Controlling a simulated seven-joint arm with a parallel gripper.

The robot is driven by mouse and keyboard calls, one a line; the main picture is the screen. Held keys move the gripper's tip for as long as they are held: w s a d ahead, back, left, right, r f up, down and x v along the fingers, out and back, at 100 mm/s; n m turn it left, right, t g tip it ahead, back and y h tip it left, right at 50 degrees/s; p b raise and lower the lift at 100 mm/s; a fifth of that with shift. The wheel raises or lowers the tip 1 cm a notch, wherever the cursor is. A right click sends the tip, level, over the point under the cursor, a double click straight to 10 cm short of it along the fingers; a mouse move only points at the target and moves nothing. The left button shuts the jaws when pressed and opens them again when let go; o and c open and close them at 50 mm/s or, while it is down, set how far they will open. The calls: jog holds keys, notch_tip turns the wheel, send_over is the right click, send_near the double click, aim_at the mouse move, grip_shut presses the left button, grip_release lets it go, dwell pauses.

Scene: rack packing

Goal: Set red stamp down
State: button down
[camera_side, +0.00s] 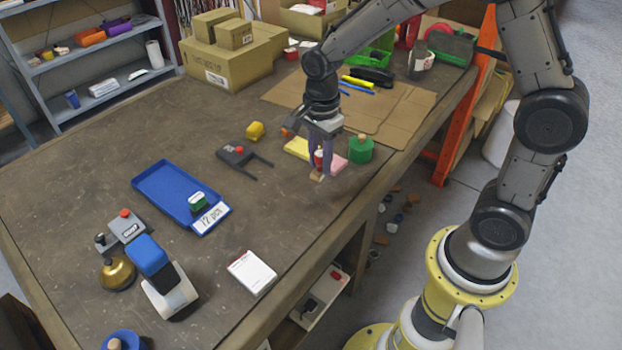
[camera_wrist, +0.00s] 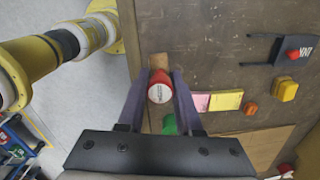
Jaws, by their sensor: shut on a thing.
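The red stamp (camera_side: 318,157) is between the two fingers of my gripper (camera_side: 320,168), near the table edge. In the wrist view the red stamp (camera_wrist: 160,90) shows a round red body with a pale label, and my gripper (camera_wrist: 160,84) is shut on it. A small tan piece (camera_side: 317,178) shows just below the fingertips; it also shows beyond the stamp in the wrist view (camera_wrist: 159,61). I cannot tell whether the stamp touches it or the table. The fingers partly hide the stamp in the side view.
A green round stamp (camera_side: 360,151) stands close on the right. Yellow and pink note pads (camera_side: 298,147) lie behind the gripper. A blue tray (camera_side: 163,191) holds a small green-topped item (camera_side: 198,202). A grey device (camera_side: 236,153) lies left. The table (camera_side: 270,205) between tray and gripper is clear.

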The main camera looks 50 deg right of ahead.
jog(key=s+d, duration=0.2)
jog(key=s, duration=0.9)
jog(key=shift+m, duration=0.5)
jog(key=w+f, duration=0.2)
jog(key=w, duration=0.2)
jog(key=w+d+f, duration=0.1)
jog(key=w+f, duration=0.2)
jog(key=w, duration=0.2)
jog(key=w+f, duration=0.3)
jog(key=w, duration=0.1)
jog(key=shift+w+d+f, duration=0.1)
jog(key=shift+w+d, duration=0.05)
jog(key=shift+w+f, duration=0.15)
jog(key=shift+f, duration=0.1)
jog(key=shift+w+f, duration=0.1)
jog(key=shift+f, duration=1.4)
jog(key=shift+f, duration=0.1)
jog(key=c, duration=0.6)
grip_release()
